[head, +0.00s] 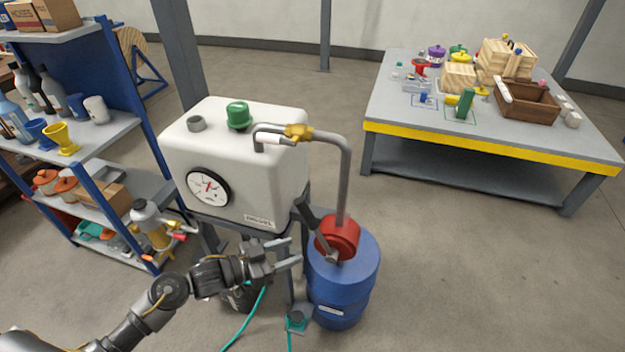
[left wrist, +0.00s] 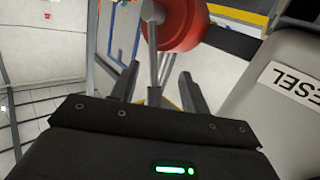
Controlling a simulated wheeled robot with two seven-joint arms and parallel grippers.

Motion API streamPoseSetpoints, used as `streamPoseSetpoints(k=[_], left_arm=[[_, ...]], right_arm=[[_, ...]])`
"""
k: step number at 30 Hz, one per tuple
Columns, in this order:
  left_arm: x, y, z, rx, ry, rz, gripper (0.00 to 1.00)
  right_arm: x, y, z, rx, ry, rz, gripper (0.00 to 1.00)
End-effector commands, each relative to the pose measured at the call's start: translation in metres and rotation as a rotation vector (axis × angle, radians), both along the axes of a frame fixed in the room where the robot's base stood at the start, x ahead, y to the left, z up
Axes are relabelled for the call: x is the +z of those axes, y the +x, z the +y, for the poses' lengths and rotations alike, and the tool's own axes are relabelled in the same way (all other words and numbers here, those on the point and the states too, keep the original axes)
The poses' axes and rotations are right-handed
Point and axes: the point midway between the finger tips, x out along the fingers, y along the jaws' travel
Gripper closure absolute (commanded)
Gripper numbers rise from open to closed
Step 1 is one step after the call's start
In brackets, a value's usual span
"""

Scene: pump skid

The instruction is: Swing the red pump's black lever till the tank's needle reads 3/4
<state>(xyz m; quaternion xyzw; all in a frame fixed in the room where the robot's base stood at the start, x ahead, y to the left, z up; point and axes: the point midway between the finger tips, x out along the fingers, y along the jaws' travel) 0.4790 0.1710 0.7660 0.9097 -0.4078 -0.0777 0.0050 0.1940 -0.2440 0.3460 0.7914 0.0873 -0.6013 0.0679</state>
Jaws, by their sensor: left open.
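The red pump (head: 338,238) sits on top of a blue drum (head: 345,275); it also shows in the left wrist view (left wrist: 180,22). Its black lever (head: 309,215) leans up and left from the pump. The white tank (head: 240,150) carries a round gauge (head: 208,187) with a red needle; its exact reading is too small to tell. My left gripper (head: 295,252) is open and empty, left of the pump and below the lever's upper end. In the left wrist view, a grey rod shows between the fingers (left wrist: 160,75), but contact is not visible. My right gripper is out of view.
A grey pipe (head: 345,170) with a brass-coloured fitting links tank and pump. A blue shelf unit (head: 90,160) with bottles and cups stands at left. A yellow-edged table (head: 490,150) with wooden boxes stands at right. Floor right of the drum is clear.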

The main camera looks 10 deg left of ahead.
Motion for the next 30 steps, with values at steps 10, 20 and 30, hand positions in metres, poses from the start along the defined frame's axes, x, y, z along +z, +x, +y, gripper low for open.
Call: streamPoseSetpoints(k=[10,20,30], left_arm=[[0.092,0.019,0.041,-0.211,-0.182,0.045,0.54],[0.096,0.022,0.038,-0.229,-0.205,0.053,0.54],[0.098,0.05,-0.015,-0.228,-0.206,0.049,0.54]], right_arm=[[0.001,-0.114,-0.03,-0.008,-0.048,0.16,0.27],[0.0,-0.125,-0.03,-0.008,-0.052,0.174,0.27],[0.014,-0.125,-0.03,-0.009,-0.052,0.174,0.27]])
